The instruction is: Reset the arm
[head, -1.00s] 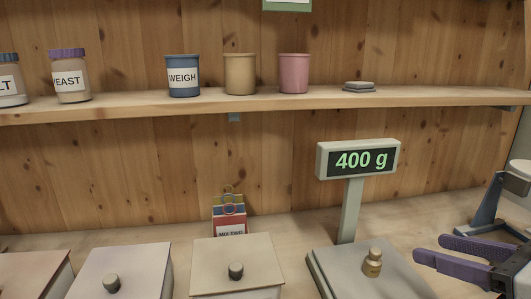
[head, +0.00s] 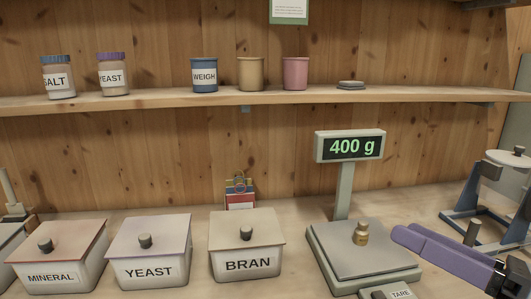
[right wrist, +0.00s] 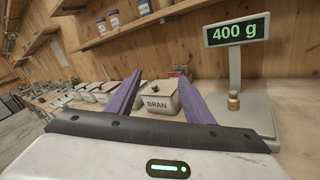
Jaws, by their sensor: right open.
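My right gripper (head: 400,236) comes in from the right edge in the head view, with purple fingers beside the scale. In the right wrist view its two purple fingers (right wrist: 160,88) stand apart with nothing between them; the BRAN bin shows beyond. A brass weight (head: 361,233) stands on the pan of the scale (head: 335,262), whose display (head: 350,146) reads 400 g. The weight also shows in the right wrist view (right wrist: 234,101). My left gripper is in neither view.
Lidded bins marked MINERAL (head: 55,277), YEAST (head: 148,270) and BRAN (head: 247,263) line the counter. A shelf (head: 300,98) above holds jars and cups, including a blue WEIGH cup (head: 204,74). A blue-grey stand (head: 470,215) with a white vessel (head: 508,160) is at right.

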